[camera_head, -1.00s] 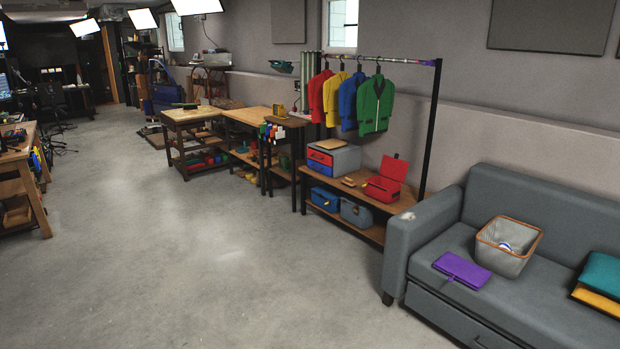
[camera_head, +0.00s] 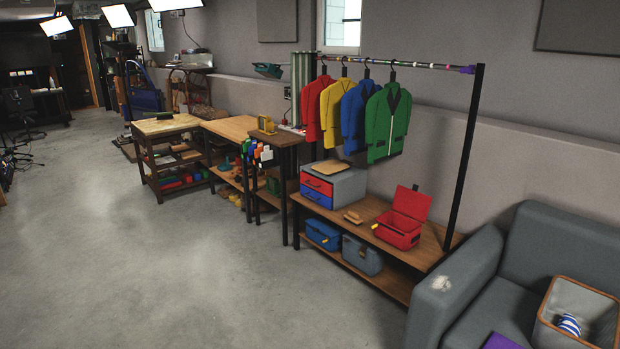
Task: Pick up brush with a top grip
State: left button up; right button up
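A small tan, wooden-looking item that appears to be the brush (camera_head: 353,217) lies on the upper shelf of the wooden bench (camera_head: 365,208). It sits between the grey drawer box (camera_head: 348,186) and the open red toolbox (camera_head: 398,231), apart from both as far as I can tell. It is too small to make out bristles. Neither of my grippers is in view.
Red, yellow, blue and green jackets (camera_head: 388,122) hang from the rail above the bench. A blue toolbox (camera_head: 323,234) and a grey toolbox (camera_head: 361,255) stand on the lower shelf. A grey sofa (camera_head: 458,277) is at right. The floor (camera_head: 200,270) before the bench is clear.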

aim_at(353, 218)
jog(key=i, duration=1.8)
jog(key=i+z, duration=0.1)
jog(key=i, duration=0.5)
jog(key=i+j+z, duration=0.1)
jog(key=i, duration=0.5)
jog(key=i+j+z, duration=0.15)
jog(key=i, duration=0.45)
jog(key=i+j+z, duration=0.1)
jog(key=i, duration=0.2)
jog(key=i+j+z, duration=0.15)
jog(key=i, duration=0.1)
